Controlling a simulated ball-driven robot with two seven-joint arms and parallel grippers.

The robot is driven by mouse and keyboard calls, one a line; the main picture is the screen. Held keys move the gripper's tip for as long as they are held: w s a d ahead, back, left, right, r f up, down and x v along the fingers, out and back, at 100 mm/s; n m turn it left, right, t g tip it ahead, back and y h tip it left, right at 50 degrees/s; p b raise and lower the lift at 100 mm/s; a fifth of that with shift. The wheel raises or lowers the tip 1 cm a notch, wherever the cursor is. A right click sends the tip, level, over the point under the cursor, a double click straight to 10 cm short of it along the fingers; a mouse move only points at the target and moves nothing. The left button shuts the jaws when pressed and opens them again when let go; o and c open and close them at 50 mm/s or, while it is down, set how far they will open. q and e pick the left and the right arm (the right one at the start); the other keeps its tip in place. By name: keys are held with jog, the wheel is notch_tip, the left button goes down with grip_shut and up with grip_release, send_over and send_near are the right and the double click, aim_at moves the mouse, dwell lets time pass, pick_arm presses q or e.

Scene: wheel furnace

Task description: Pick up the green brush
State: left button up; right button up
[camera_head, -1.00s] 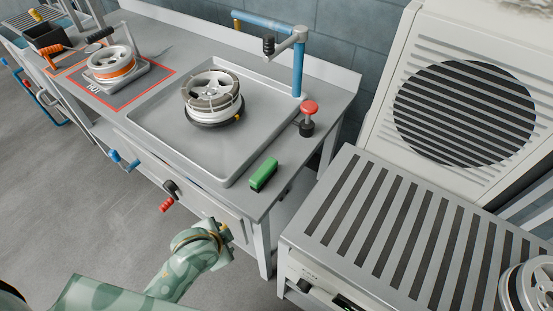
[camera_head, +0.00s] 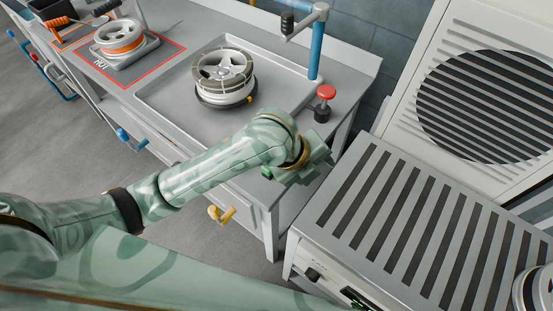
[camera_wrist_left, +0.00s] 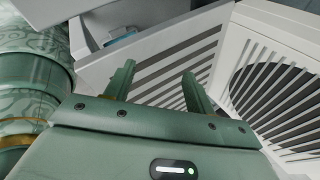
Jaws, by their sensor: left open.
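The green brush is mostly hidden behind my left arm at the front right corner of the workbench. A small bright green bit (camera_head: 266,171) beside the wrist is probably part of it. My left gripper (camera_head: 318,165) reaches over that corner, in line with the gap beside the slatted cabinet. In the left wrist view its fingers (camera_wrist_left: 157,85) are apart with nothing between them, and no brush shows there. I cannot tell how high the gripper is above the bench. My right gripper is not in view.
The wheel (camera_head: 224,76) sits in the sink-like tray. A red knob (camera_head: 326,92) and a blue post (camera_head: 317,45) stand behind the gripper. The slatted cabinet (camera_head: 400,230) is close on the right.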

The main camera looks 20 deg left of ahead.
pick_arm(q)
jog(key=w+a+r+m+g+y, duration=0.5)
jog(key=a+r+m, duration=0.4)
jog(key=m, duration=0.4)
jog(key=shift+t, duration=0.5)
jog(key=f+b, duration=0.1)
jog(key=f, duration=0.3)
jog(key=f+b, duration=0.2)
jog(key=f, duration=0.2)
jog(key=f+b, duration=0.1)
jog(key=f, duration=0.3)
jog(key=shift+w+a, duration=0.25)
jog(key=shift+w, duration=0.1)
jog(key=f+b, duration=0.1)
jog(key=f, duration=0.2)
jog(key=f+b, duration=0.1)
jog(key=f, duration=0.1)
jog(key=shift+s+a+f+b, duration=0.15)
jog(key=shift+s+a+b, duration=0.1)
jog(key=shift+a+b, duration=0.15)
jog(key=shift+c, duration=0.9)
jog(key=c, duration=0.9)
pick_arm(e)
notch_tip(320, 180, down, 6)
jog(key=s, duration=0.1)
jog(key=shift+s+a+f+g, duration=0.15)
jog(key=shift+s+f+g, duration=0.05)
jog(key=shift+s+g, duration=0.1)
